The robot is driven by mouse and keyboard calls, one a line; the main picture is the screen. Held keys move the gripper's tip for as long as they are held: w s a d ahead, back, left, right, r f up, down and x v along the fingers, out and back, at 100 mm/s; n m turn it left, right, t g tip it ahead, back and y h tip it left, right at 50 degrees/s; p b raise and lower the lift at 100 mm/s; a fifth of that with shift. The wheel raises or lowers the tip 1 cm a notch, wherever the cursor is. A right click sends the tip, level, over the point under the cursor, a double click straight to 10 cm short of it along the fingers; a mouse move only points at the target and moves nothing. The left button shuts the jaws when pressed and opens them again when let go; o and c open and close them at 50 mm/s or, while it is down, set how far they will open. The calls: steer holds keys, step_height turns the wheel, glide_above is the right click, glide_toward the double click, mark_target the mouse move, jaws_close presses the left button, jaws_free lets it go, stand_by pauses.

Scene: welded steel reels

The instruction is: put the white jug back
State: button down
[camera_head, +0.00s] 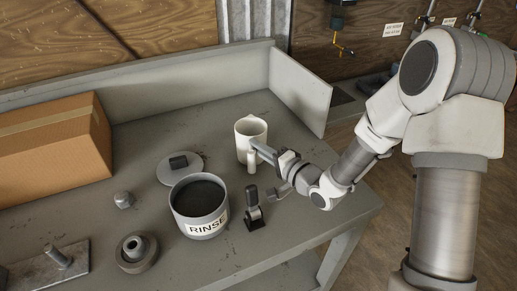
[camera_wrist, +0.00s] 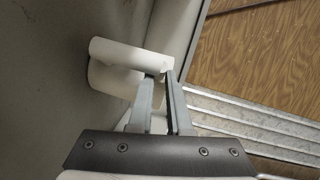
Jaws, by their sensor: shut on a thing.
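The white jug (camera_head: 251,134) stands upright on the grey workbench near its back right part, close to the side panel. In the wrist view the jug (camera_wrist: 120,62) lies just beyond the fingertips, with the back and side panels around it. My gripper (camera_head: 255,148) reaches it from the right and is shut on the jug, at its handle side. In the wrist view my gripper's two fingers (camera_wrist: 160,78) close at the jug's edge; the exact grip is partly hidden.
A grey pot labelled RINSE (camera_head: 201,212) stands left of my arm, with a round lid (camera_head: 180,174) behind it. A small black-based device (camera_head: 255,215) stands close below my gripper. A cardboard box (camera_head: 50,145) fills the left. The side panel (camera_head: 300,92) rises right of the jug.

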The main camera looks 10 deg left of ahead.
steer(key=c, duration=1.3)
jaws_free()
steer(key=shift+f, duration=0.1)
steer(key=o, duration=0.5)
steer(key=shift+c, duration=0.2)
